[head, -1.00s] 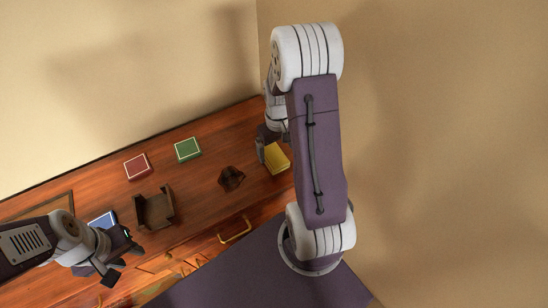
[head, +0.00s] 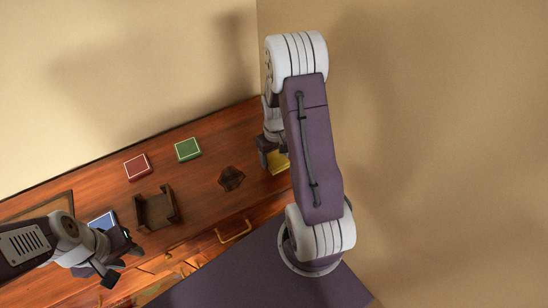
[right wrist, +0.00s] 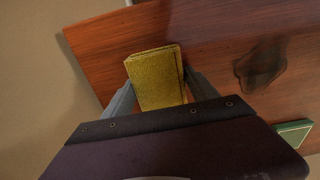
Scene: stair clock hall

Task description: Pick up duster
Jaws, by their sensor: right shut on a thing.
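The duster, which looks like a folded yellow cloth (head: 278,163), is at the right end of the wooden surface, partly hidden by my right arm. In the right wrist view the duster (right wrist: 156,72) sits between the two fingers of my right gripper (right wrist: 159,92), which is shut on it. I cannot tell whether the duster is clear of the wood. My left gripper (head: 122,264) is at the lower left, its fingers apart and empty, in front of the blue box.
On the wooden top (head: 210,160) are a red box (head: 137,167), a green box (head: 187,149), a blue box (head: 103,221), a brown holder (head: 157,209) and a dark brown piece (head: 231,179). A brass drawer handle (head: 234,231) is on the front. Walls close off the back and right.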

